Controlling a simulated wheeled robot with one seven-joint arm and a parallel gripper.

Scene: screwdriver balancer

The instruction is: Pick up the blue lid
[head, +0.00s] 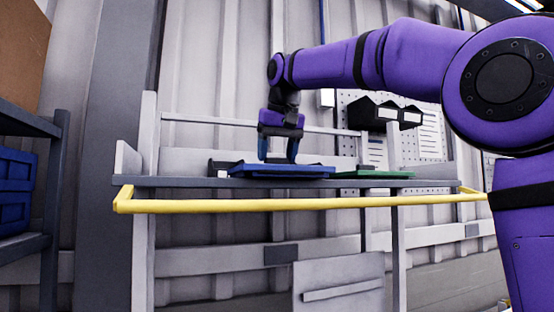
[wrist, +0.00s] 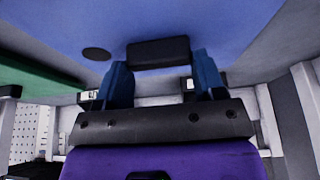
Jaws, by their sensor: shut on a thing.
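The blue lid (head: 285,171) is a flat blue panel at the left-centre of the raised work surface in the head view. In the wrist view the blue lid (wrist: 65,25) fills the upper part, with a dark block-like handle (wrist: 158,52) on it. My gripper (head: 278,158) points down onto the lid. In the wrist view the blue fingers of my gripper (wrist: 161,68) stand on either side of the handle, shut on it. I cannot tell whether the lid is clear of the surface.
A green panel (head: 373,174) lies just right of the lid. The grey work surface (head: 160,181) has a yellow rail (head: 300,205) along its front. A dark device (head: 384,112) stands behind, by a pegboard. Blue bins (head: 15,190) sit on a shelf at far left.

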